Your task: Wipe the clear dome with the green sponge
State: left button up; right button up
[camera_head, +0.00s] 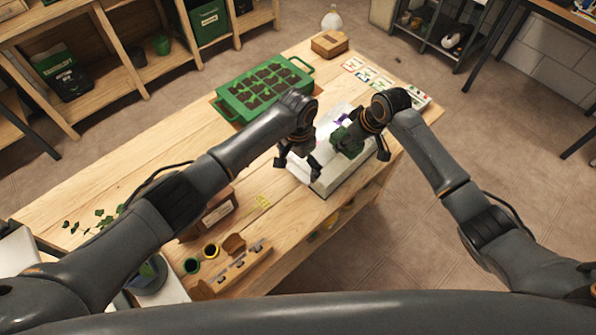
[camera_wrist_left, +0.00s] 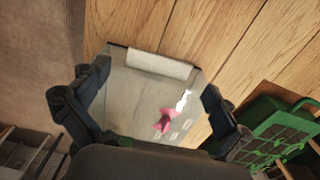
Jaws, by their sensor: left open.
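The clear dome (camera_head: 322,185) is a pale, see-through box cover near the right end of the wooden table. It also shows in the left wrist view (camera_wrist_left: 135,105), with a pink flower shape inside or behind it. My left gripper (camera_head: 298,165) is open and empty above the dome's left side. In the left wrist view its fingers spread to both sides of the dome. The green sponge (camera_head: 347,142) is a dark green block at the dome, right beside my right gripper (camera_head: 370,142). That gripper's hand hides part of it, so I cannot tell whether the fingers hold it.
A green seedling tray (camera_head: 265,88) stands behind my left forearm, with a cardboard box (camera_head: 329,43) at the back. Colored cards (camera_head: 368,75) lie behind the dome. Small pots (camera_head: 192,265) and a wooden rack (camera_head: 236,268) stand at the front edge.

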aim_at(298, 174)
pick_arm(q)
jog(key=shift+f, duration=2.6)
jog(key=shift+c, duration=0.4)
jog(key=c, duration=1.2)
